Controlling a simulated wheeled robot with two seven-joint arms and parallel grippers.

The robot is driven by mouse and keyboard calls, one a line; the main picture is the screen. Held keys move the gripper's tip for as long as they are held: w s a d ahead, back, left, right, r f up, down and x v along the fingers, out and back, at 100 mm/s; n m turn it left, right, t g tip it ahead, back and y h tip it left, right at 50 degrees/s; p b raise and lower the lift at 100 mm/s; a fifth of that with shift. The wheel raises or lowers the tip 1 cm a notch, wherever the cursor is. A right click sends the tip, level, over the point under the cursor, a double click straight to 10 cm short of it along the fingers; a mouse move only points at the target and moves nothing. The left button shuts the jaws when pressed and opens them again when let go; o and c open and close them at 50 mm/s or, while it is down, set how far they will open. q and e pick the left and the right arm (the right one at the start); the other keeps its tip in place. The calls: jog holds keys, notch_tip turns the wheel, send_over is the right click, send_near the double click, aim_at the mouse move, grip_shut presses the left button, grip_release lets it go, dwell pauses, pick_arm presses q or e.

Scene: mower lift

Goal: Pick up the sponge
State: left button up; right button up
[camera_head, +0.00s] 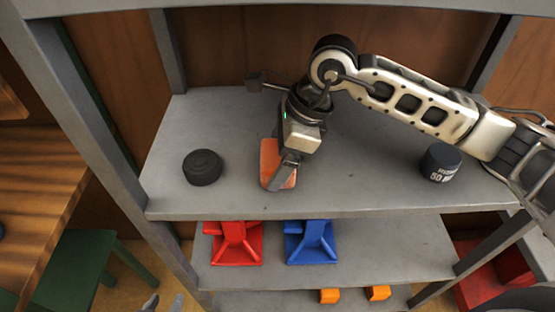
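The sponge (270,157) is an orange-red block lying on the top grey shelf, left of its middle. My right arm reaches in from the right, and its gripper (283,172) points down at the sponge. One finger shows in front of the sponge's right part. The other finger is hidden, so I cannot tell whether the gripper is closed on the sponge. The sponge looks to rest on the shelf. Two grey tips of my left gripper (163,302) just show at the bottom edge, apart from each other with nothing between them, far below the sponge.
A black round puck (203,167) lies left of the sponge, and a dark 50-marked weight (440,162) stands at the right. The lower shelf holds a red stand (236,243) and a blue stand (311,243). Grey posts frame the shelf (360,190). A green stool (75,270) stands left.

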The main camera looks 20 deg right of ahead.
aim_at(272, 153)
pick_arm(q)
jog(key=shift+f, duration=0.1)
pick_arm(e)
jog(key=shift+r, duration=0.2)
jog(key=shift+c, duration=0.2)
jog(key=shift+r, duration=0.6)
jog(key=shift+a+b+v, duration=0.2)
jog(key=shift+b+v, duration=0.4)
jog(key=shift+v, duration=0.4)
jog(key=s+d+b, duration=0.1)
jog(key=d, duration=0.4)
jog(key=s+d+b, duration=0.2)
jog(key=d, duration=0.4)
jog(key=s+d+b, duration=0.1)
jog(key=d, duration=0.4)
jog(key=shift+s+d, duration=0.35)
jog(key=shift+d, duration=0.15)
pick_arm(q)
jog(key=shift+w+d+f+n+h, duration=0.15)
jog(key=shift+d+f, duration=0.1)
jog(key=shift+f, duration=0.2)
jog(key=shift+d+f+n+h, duration=0.15)
jog(key=shift+d+f, duration=0.05)
jog(key=shift+f, duration=0.25)
pick_arm(e)
jog(key=shift+o, duration=0.4)
